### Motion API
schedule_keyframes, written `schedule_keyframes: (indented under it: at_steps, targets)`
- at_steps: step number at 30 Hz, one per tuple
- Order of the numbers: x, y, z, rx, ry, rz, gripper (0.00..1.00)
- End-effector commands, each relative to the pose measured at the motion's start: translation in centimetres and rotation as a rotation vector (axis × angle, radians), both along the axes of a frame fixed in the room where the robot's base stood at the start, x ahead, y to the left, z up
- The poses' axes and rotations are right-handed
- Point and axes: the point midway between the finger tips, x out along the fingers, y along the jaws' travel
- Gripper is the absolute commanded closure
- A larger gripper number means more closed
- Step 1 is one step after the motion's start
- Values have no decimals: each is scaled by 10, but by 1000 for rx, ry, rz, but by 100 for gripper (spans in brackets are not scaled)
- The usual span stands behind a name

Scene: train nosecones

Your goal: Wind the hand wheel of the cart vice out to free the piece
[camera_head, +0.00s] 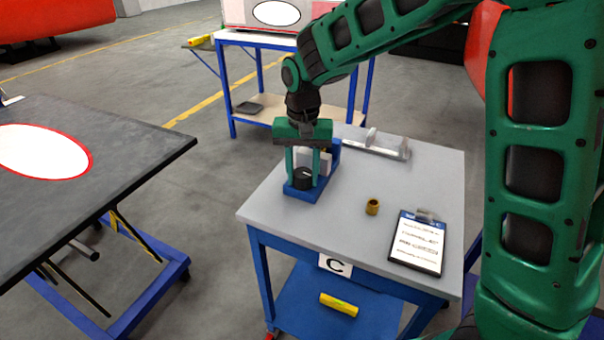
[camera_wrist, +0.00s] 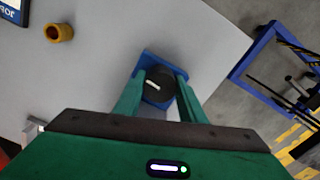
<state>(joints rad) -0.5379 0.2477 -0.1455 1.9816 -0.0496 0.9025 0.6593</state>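The blue cart vice (camera_head: 299,193) stands at the left side of the grey cart top and also shows in the wrist view (camera_wrist: 150,57). Its round black hand wheel (camera_head: 303,181) has a pale mark, clear in the wrist view (camera_wrist: 157,84). A pale grey-white piece (camera_head: 325,162) sits in the vice, partly hidden behind my fingers. My gripper (camera_head: 303,178) points down at the vice. Its two green fingers flank the hand wheel closely, with no clear gap, and appear shut on it. In the wrist view the gripper (camera_wrist: 161,86) hides most of the piece.
The cart top (camera_head: 345,222) also bears a brass-coloured bushing (camera_head: 372,207), a clipboard (camera_head: 417,243) and a grey metal tray (camera_head: 378,146). A yellow part (camera_head: 339,304) lies on the lower shelf. A dark table (camera_head: 110,155) stands left, and another blue-framed bench (camera_head: 262,107) behind.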

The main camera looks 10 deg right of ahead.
Motion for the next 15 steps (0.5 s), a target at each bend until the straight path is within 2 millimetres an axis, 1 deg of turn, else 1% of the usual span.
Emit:
schedule_keyframes:
  at_steps: [1,2,3,11,15]
  targets:
    - [0,0,0,0,0,0,78]
    - [0,0,0,0,0,0,85]
    - [0,0,0,0,0,0,86]
    - [0,0,0,0,0,21,85]
    - [0,0,1,0,0,73,85]
